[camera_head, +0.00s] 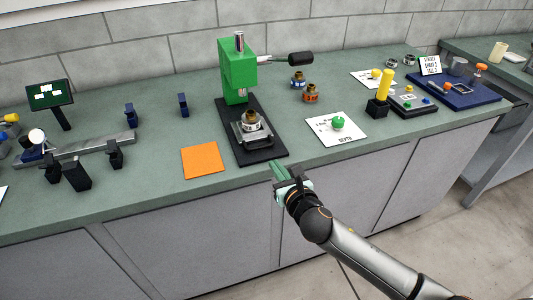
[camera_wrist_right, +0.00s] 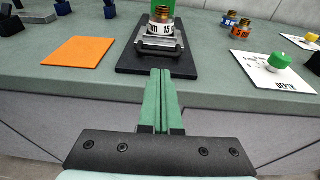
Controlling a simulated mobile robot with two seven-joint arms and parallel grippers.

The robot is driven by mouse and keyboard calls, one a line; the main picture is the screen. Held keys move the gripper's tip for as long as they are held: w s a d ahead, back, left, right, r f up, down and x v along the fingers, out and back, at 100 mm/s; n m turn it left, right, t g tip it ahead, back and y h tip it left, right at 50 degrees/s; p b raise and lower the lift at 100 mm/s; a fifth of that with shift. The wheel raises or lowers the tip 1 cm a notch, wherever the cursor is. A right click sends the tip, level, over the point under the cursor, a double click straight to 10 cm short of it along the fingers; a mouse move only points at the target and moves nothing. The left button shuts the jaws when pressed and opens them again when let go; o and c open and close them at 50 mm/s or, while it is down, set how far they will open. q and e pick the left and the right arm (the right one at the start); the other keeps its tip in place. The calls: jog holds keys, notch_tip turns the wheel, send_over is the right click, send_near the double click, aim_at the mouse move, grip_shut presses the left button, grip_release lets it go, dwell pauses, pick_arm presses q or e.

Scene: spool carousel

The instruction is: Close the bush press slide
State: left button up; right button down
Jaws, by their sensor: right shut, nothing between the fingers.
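The bush press is a green press (camera_head: 238,72) on a black base plate (camera_head: 228,115), with a black-gripped lever reaching right. Its metal slide (camera_head: 238,131) sits towards the front of the plate, out in front of the green column, with a handle on its near side. A bush (camera_head: 251,119) with a brass-coloured top sits on the slide; the slide also shows in the right wrist view (camera_wrist_right: 158,46). My right gripper (camera_head: 278,168) is shut and empty, just in front of the base plate's near edge, its green fingers pointing at the slide handle. My left gripper is not in view.
An orange mat (camera_head: 202,160) lies left of the press. A white depth card (camera_head: 336,128) with a green knob lies right of it. Two small bushes (camera_head: 311,93) stand behind the card. A yellow post (camera_head: 382,88) and a blue tray (camera_head: 465,95) are farther right.

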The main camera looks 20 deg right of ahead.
send_near(256, 136)
jog(key=shift+w+f, duration=0.45)
jog(key=shift+f, duration=0.15)
jog(key=shift+r+b+x, duration=0.25)
jog(key=shift+b+x, duration=0.15)
jog(key=shift+x, duration=0.75)
jog(key=shift+r+b+x, duration=0.2)
jog(key=shift+b+x, duration=0.15)
jog(key=shift+x, duration=0.8)
jog(key=shift+w, duration=0.1)
